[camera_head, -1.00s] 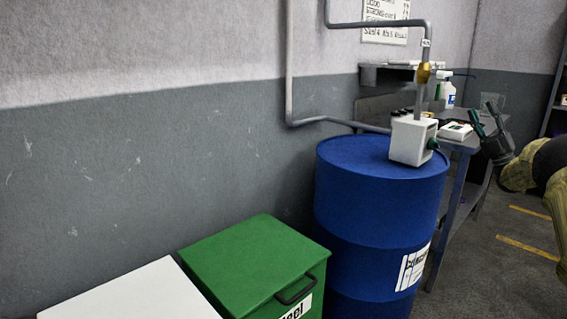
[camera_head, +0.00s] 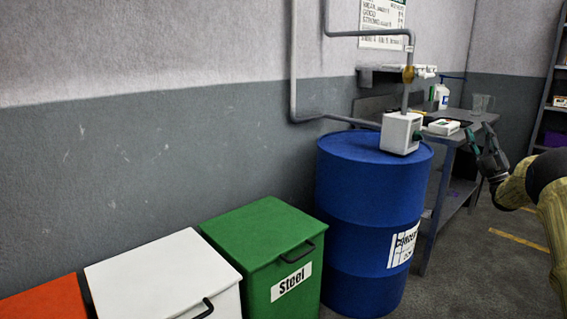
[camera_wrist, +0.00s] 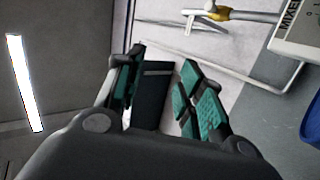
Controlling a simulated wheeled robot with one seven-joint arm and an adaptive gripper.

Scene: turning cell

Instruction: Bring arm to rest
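My gripper (camera_head: 480,148) is at the right of the head view, at the end of my yellow and black arm, in front of the grey bench. In the wrist view my gripper (camera_wrist: 165,92) shows two dark fingers with green pads, spread apart with a gap between them. I see nothing held there. In the head view the fingers are clear of the blue drum and the bench.
A blue drum (camera_head: 365,215) with a white box (camera_head: 401,133) on top stands by the wall. A green Steel bin (camera_head: 262,235), a white bin (camera_head: 160,270) and an orange bin (camera_head: 45,300) stand left of it. A bench (camera_head: 455,140) is behind. Floor (camera_head: 470,285) is open at right.

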